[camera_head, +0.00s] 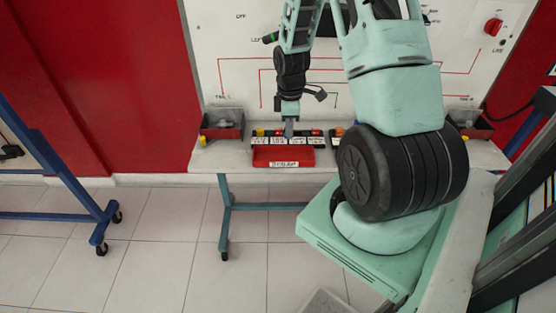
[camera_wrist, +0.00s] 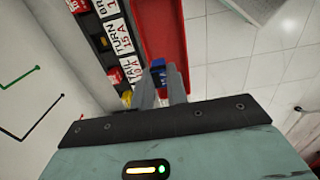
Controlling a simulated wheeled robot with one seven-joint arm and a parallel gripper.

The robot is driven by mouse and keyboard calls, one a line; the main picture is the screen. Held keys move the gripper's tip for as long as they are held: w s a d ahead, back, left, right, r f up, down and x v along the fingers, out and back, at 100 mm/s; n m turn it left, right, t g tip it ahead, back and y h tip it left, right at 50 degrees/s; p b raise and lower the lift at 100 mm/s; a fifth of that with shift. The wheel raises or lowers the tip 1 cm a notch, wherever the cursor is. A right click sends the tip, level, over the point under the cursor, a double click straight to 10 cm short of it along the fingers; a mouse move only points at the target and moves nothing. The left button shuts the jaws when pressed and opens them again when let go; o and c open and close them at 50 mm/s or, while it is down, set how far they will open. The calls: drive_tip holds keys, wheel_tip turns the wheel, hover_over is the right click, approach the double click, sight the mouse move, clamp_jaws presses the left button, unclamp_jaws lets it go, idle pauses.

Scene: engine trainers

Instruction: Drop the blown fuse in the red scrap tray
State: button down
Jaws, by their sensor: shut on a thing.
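The red scrap tray (camera_head: 283,155), with a label on its front, sits at the front edge of the bench. It also shows in the wrist view as a long red trough (camera_wrist: 178,45). My gripper (camera_head: 289,132) points down over the fuse block, just behind the tray. In the wrist view its two fingers (camera_wrist: 164,78) are shut on a small blue fuse (camera_wrist: 158,66), seen at the fingertips beside the tray's near end. The fingers hide part of it, and I cannot tell its exact height or whether it touches the block.
The labelled fuse block (camera_wrist: 116,38) holds red and yellow fuses alongside the tray. Dark bins stand on the bench (camera_head: 205,158) at left (camera_head: 222,124) and right (camera_head: 470,124). A white panel with a red switch (camera_head: 493,25) rises behind. A blue-framed stand (camera_head: 75,175) is at left.

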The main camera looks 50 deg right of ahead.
drive_tip(key=shift+f+b, duration=2.8)
drive_tip(key=shift+f, duration=0.25)
drive_tip(key=c, duration=1.3)
unclamp_jaws()
drive_tip(key=shift+r, duration=0.15)
wheel_tip(320, 180, up, 17)
drive_tip(key=p, duration=0.1)
drive_tip(key=shift+r, duration=0.15)
